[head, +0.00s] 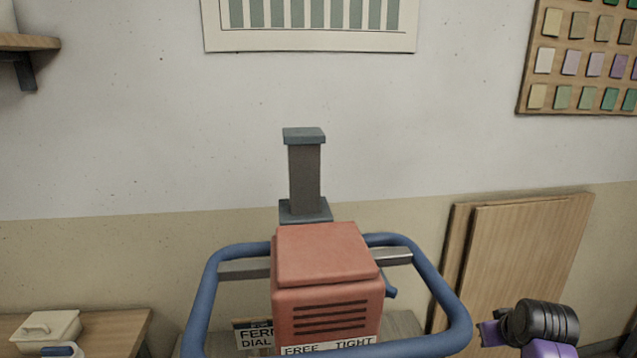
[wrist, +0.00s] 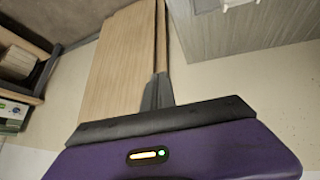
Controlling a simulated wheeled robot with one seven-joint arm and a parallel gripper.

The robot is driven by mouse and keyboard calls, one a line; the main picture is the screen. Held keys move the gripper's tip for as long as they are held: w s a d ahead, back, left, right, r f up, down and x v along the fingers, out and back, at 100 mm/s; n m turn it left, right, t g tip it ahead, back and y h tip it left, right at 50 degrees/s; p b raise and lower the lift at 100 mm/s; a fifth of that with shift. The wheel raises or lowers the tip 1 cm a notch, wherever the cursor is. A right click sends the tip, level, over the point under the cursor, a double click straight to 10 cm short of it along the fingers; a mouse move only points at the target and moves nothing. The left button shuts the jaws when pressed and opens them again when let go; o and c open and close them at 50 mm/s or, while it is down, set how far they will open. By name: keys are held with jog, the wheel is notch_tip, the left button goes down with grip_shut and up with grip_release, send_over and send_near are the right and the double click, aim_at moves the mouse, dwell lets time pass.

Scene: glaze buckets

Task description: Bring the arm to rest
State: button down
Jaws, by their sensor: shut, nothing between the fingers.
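My gripper (wrist: 158,92) shows in the wrist view, with a purple body, a dark bar across it and dark fingers close together. It is shut and empty, with leaning wooden boards (wrist: 120,65) beyond its fingers. Purple and black parts of my arm (head: 545,322) show at the bottom right of the head view, to the right of a red machine. I cannot make out the fingertips in the head view.
The red machine (head: 325,260) with a blue tube frame (head: 200,305) and grey post (head: 305,175) stands in the middle. Wooden boards (head: 525,250) lean on the wall behind my arm.

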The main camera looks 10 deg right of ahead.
jog(key=s+a+t+h+b, duration=0.1)
jog(key=s+a+t+b, duration=0.1)
jog(key=s+a+t, duration=1.05)
jog(key=s+a+r+g+y, duration=0.1)
jog(key=s+a, duration=0.3)
jog(key=s, duration=0.7)
jog(key=s+a+r+n+g+y+b, duration=0.1)
jog(key=s+a, duration=0.3)
jog(key=s, duration=0.7)
jog(key=s+a+r+g+y, duration=0.1)
jog(key=s+a, duration=0.3)
jog(key=s, duration=0.7)
jog(key=shift+a+g+y, duration=0.3)
jog(key=shift+a+g, duration=0.05)
jog(key=shift+g, duration=0.5)
